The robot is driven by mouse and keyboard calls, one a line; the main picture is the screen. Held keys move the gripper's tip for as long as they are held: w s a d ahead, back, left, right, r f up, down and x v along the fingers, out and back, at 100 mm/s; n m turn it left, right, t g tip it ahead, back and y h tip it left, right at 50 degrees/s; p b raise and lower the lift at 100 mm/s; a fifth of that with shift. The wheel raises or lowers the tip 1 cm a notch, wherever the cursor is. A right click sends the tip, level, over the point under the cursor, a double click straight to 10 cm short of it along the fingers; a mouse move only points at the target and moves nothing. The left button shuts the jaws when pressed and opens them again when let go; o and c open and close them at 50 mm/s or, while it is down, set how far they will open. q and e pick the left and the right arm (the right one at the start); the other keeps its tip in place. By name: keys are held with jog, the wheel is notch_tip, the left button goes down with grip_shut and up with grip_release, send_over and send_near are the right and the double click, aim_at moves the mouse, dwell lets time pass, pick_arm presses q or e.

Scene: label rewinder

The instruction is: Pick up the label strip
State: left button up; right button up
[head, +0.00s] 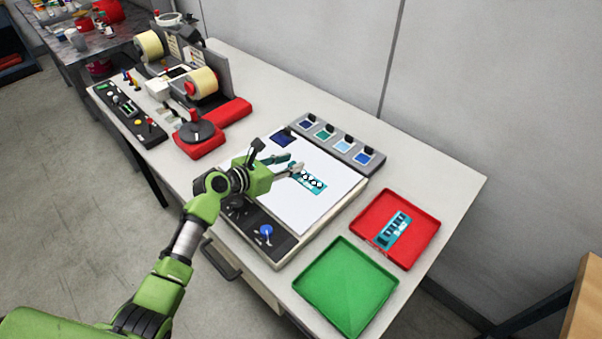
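A teal label strip (311,182) with dark and white round marks lies on the white sheet of the inspection board (312,212). My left gripper (296,162) is over the board, just left of this strip. Its two fingers are apart, with nothing seen between them. The fingertips point toward the strip and partly overlap its left end in the picture; I cannot tell whether they touch it. A second teal label strip (394,231) with dark blocks lies in the red tray (430,236). My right gripper is not in view.
An empty green tray (345,287) is in front of the red tray. A grey rack of colour samples (335,144) lines the board's back edge. The rewinder (188,85) stands at the left of the table, with a red-based round part (199,136) nearer. A wall runs behind.

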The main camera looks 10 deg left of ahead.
pick_arm(q)
jog(key=shift+x, duration=1.25)
jog(key=shift+c, duration=0.3)
grip_shut()
jog(key=shift+r, duration=0.15)
